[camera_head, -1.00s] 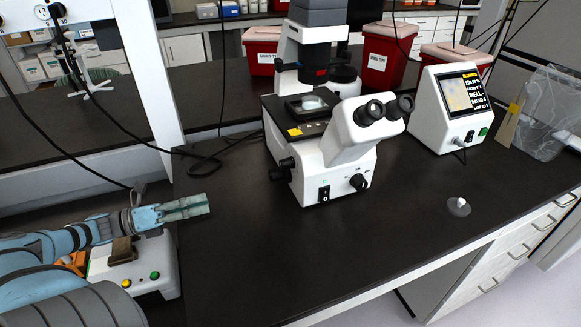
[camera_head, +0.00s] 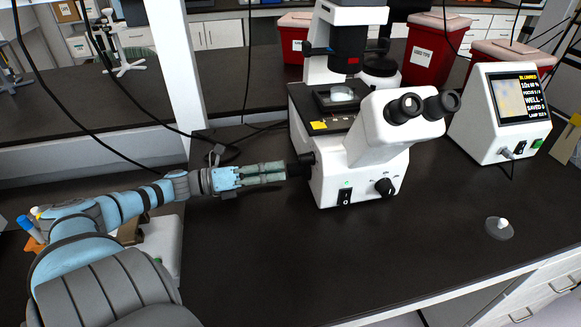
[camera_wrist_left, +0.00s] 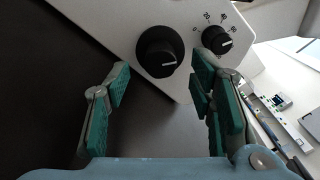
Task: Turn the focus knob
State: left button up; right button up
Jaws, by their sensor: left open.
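The white microscope (camera_head: 362,145) stands on the black bench, its eyepieces toward the front right. Its black focus knob (camera_head: 298,167) sticks out of the left side of its body. The knob also shows in the left wrist view (camera_wrist_left: 160,52), round with a white pointer line. My left gripper (camera_head: 284,172) points at the knob from the left. In the left wrist view my left gripper (camera_wrist_left: 160,85) is open, its green-padded fingers apart, with the large knob ahead between them and no contact visible. My right gripper is not in view.
A smaller dial with numbers (camera_wrist_left: 217,40) sits right of the knob on the same panel. A white screen unit (camera_head: 505,115) stands at the right. A small clear dish (camera_head: 499,229) lies at the front right. Bare bench lies in front of the microscope.

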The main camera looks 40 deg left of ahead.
aim_at(288, 170)
pick_arm(q)
jog(key=b+x, duration=0.1)
jog(key=x, duration=0.3)
jog(key=shift+f+b, duration=0.15)
jog(key=shift+b, duration=0.25)
jog(key=shift+w+d, duration=0.15)
jog(key=c, duration=1.2)
